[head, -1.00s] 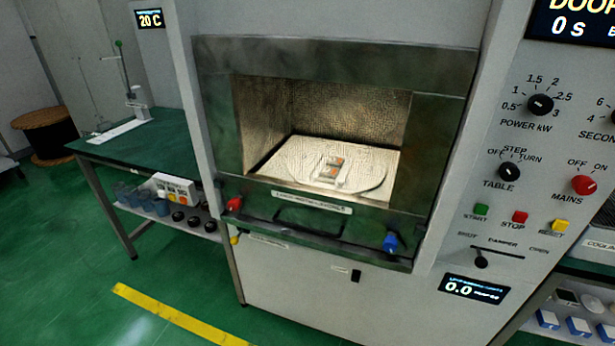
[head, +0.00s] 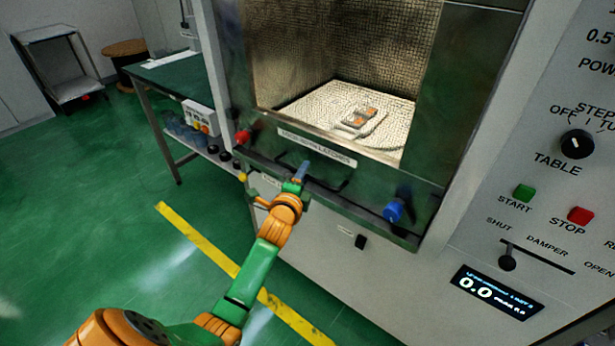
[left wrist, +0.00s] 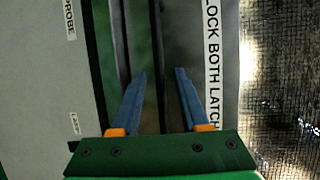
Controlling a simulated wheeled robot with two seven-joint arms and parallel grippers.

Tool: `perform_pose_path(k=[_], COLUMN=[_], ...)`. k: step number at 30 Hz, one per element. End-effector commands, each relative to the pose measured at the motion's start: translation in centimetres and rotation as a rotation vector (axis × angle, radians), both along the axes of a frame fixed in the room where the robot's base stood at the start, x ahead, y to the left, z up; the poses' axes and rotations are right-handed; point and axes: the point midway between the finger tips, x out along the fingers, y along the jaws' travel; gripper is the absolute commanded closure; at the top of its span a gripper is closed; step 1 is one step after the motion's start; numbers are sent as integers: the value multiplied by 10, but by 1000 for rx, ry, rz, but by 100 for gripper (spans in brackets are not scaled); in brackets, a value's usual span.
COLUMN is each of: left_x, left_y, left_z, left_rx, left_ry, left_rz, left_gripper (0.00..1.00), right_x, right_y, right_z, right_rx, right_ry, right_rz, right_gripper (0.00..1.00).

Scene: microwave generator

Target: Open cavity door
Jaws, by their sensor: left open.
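The cavity door (head: 420,192) is a dark metal frame with a large window and looks shut. A black bar handle (head: 335,187) sits on its lower rail, below a label strip. A red latch (head: 242,137) is at the rail's left end and a blue latch (head: 393,211) at its right end. My left gripper (head: 302,170) is open at the handle's left part. In the left wrist view, a dark bar, seemingly the handle (left wrist: 156,50), runs between the two blue fingers (left wrist: 160,75); contact cannot be told. My right gripper is out of view.
Through the window a turntable (head: 378,128) holds a small sample. The control panel with a start button (head: 524,193) and damper lever (head: 507,263) is at right. A green-topped table (head: 178,82) stands at left. The floor before the door is clear, with a yellow line (head: 200,240).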

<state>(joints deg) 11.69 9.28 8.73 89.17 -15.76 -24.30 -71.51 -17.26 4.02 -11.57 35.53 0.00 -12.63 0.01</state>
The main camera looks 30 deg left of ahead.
Motion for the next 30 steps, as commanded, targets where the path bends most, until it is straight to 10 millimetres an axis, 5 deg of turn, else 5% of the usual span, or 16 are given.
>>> perform_pose_path(k=[10, 15, 30], left_x=[6, 6, 6], left_y=[2, 2, 1], left_z=[-2, -2, -2], left_rx=[-2, -2, -3], left_ry=[2, 2, 2], left_rz=[-1, -1, -1], left_gripper=[55, 100, 100], right_x=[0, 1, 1], right_y=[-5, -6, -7], right_z=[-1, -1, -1], right_rx=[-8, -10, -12], right_ry=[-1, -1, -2], right_rz=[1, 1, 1], right_gripper=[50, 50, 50])
